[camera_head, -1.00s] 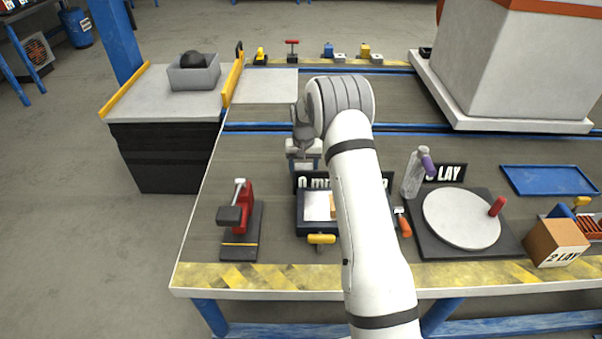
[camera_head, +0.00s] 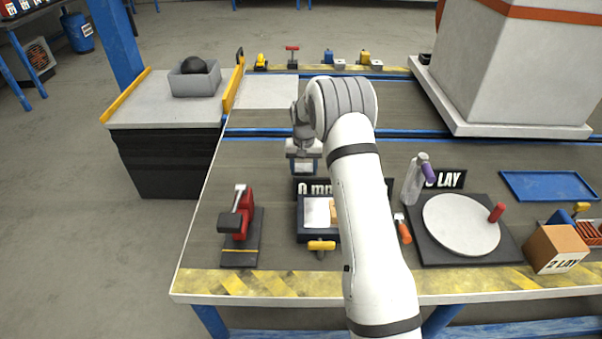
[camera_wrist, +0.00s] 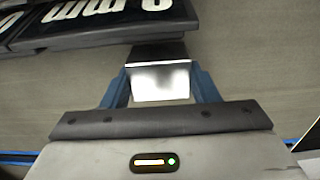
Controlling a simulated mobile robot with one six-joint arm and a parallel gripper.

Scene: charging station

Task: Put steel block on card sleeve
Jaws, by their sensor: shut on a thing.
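My gripper (camera_head: 304,168) is above the table, just behind the black "0 mm" sign (camera_head: 311,189). In the wrist view its two blue fingers (camera_wrist: 160,88) are shut on a shiny steel block (camera_wrist: 160,82). The block has a bright face toward the camera and a dark top part. The sign also shows in the wrist view (camera_wrist: 90,18), beyond the block. In front of the sign is a dark tray (camera_head: 317,238) with a bright plate (camera_head: 316,211) and a tan piece (camera_head: 334,214) partly hidden by my arm. I cannot tell for sure which thing is the card sleeve.
A red clamp-like tool (camera_head: 244,215) stands on a dark base to the left. An orange-handled tool (camera_head: 403,230), a bottle (camera_head: 412,182) and a round plate (camera_head: 461,222) are to the right. A big grey block (camera_head: 525,70) stands back right. The table left of my gripper is clear.

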